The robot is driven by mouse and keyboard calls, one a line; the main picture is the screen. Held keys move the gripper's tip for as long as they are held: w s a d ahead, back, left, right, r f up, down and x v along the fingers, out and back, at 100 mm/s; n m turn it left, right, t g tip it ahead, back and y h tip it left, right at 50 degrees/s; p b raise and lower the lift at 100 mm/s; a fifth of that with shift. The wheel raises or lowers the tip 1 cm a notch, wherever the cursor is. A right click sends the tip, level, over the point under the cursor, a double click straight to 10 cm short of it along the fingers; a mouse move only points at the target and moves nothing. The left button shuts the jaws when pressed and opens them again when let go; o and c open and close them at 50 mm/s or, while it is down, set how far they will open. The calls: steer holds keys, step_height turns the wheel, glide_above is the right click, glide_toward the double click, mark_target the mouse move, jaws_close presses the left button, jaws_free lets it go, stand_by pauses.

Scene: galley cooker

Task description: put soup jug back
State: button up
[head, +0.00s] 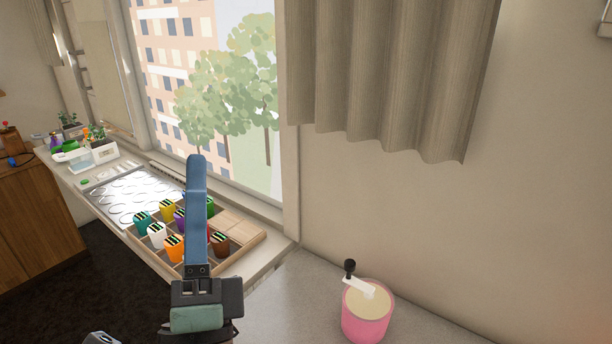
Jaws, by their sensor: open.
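A pink round vessel (366,318) stands upright on the grey counter at the lower right in the head view. Its contents look cream-coloured, and a white piece with a black knob sticks up at its rim. It is the only jug-like thing I can make out; I cannot tell for sure that it is the soup jug. My gripper (197,165) is left of it, pointing up, with blue fingers that overlap in this view. It is open, nothing shows between the fingers, and it is apart from the pink vessel. It hides part of the tray behind it.
A wooden divided tray (252,240) with several coloured containers lies on the window sill. Left of it is a white panel with ring outlines (128,196). Potted plants (97,137) stand farther left. A curtain (390,75) hangs above the counter. The grey counter (290,305) left of the pink vessel is bare.

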steer(key=s+d+r+n+y, duration=0.1)
steer(key=s+r+n+y, duration=0.15)
steer(key=r+n, duration=0.55)
steer(key=s+d+r+n+y, duration=0.1)
steer(key=d+r+n+y, duration=0.15)
steer(key=r+n, duration=0.55)
steer(key=s+d+r+n+t+h, duration=0.1)
steer(key=s+d+r+n+h, duration=0.2)
steer(key=d+h, duration=0.4)
steer(key=shift+d+r+h, duration=0.3)
steer(key=shift+r+h, duration=0.4)
steer(key=shift+h, duration=0.1)
steer(key=shift+f, duration=0.15)
